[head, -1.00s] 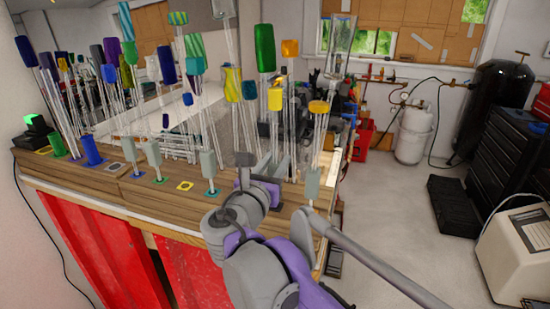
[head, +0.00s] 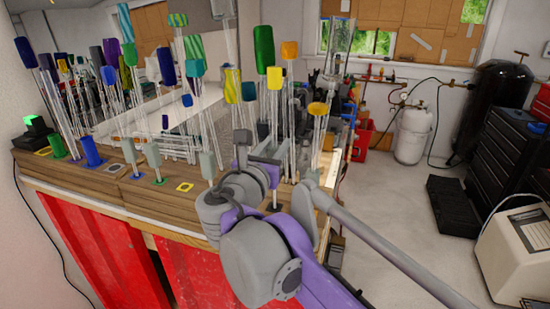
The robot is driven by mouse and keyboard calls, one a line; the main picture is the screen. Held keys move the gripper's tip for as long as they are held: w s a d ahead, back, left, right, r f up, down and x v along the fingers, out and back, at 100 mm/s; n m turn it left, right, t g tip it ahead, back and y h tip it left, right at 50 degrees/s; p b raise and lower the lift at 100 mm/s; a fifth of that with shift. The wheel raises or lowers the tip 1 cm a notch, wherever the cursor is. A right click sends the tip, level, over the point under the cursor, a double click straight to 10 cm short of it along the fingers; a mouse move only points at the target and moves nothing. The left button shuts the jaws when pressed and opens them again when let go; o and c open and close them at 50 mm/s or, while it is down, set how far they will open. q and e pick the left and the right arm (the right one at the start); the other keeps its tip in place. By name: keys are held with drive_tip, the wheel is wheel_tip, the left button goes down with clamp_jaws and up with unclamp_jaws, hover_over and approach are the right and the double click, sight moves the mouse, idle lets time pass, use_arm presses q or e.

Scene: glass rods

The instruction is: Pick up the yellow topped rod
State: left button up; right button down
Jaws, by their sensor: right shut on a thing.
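The yellow topped rod (head: 274,77) stands upright among the other rods, right of centre in the head view. My right gripper (head: 270,152) is shut on its clear shaft, well below the yellow top. The lower part of the rod is partly hidden by my gripper and wrist. A rod with an orange-yellow top (head: 289,50) is close behind. My left gripper is not in view.
A green topped rod (head: 264,48), a blue topped rod (head: 249,91) and a yellow-green patterned one (head: 232,85) stand close by on the left. More rods crowd the wooden bench (head: 140,192). The floor (head: 400,215) at right is mostly clear.

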sight(273, 134)
wheel_tip(273, 134, up, 3)
drive_tip(key=shift+r, duration=0.1)
drive_tip(key=v, duration=1.8)
drive_tip(key=shift+b, duration=0.35)
drive_tip(key=shift+f, duration=0.25)
